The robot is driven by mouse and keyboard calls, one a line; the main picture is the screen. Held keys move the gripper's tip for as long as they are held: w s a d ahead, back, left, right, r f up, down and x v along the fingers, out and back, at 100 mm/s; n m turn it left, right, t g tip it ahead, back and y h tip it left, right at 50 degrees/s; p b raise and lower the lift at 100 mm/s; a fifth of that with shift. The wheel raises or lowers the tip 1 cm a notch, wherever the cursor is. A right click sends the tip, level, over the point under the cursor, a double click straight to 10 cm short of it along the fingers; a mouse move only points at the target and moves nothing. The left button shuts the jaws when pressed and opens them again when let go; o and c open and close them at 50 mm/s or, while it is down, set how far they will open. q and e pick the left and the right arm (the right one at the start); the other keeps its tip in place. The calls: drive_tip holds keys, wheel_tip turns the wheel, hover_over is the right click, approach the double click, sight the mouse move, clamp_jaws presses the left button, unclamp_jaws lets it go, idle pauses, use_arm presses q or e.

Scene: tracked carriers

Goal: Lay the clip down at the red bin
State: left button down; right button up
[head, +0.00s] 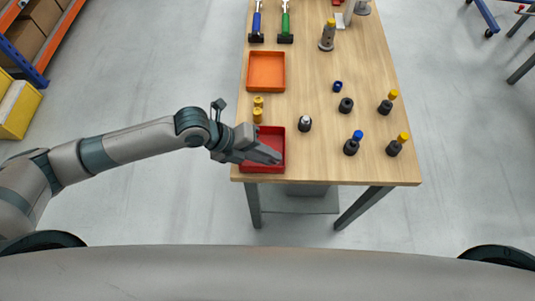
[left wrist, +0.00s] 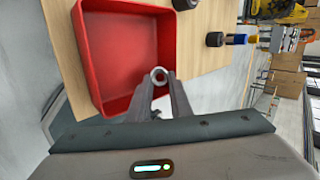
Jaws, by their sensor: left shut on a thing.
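The red bin (head: 262,169) is a shallow open tray at the near left corner of the table. It also shows large in the left wrist view (left wrist: 112,50), and its visible floor looks empty. My left gripper (head: 274,158) reaches over the bin's right part. In the left wrist view its fingers (left wrist: 160,88) are shut on a small grey ring-shaped thing (left wrist: 159,73), which appears to be the clip. The ring is at the fingertips, by the bin's wall; I cannot tell its exact height. The clip is hidden by the fingers in the head view.
Two yellow pieces (head: 258,108) stand just behind the red bin, with an orange bin (head: 266,70) farther back. A dark capped piece (head: 305,124) stands close to the right. Several dark pieces with blue or yellow tops (head: 352,144) stand farther right on the wooden table (head: 320,165).

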use_arm(q)
drive_tip(key=c, duration=1.5)
unclamp_jaws()
drive_tip(key=shift+c, duration=0.2)
drive_tip(key=shift+a, duration=0.1)
drive_tip(key=shift+a+r+b, duration=0.3)
drive_tip(key=shift+a+r, duration=0.1)
drive_tip(key=b+v, duration=0.4)
drive_tip(key=v, duration=1.2)
drive_tip(key=shift+b, duration=0.4)
drive_tip(key=shift+r, duration=0.1)
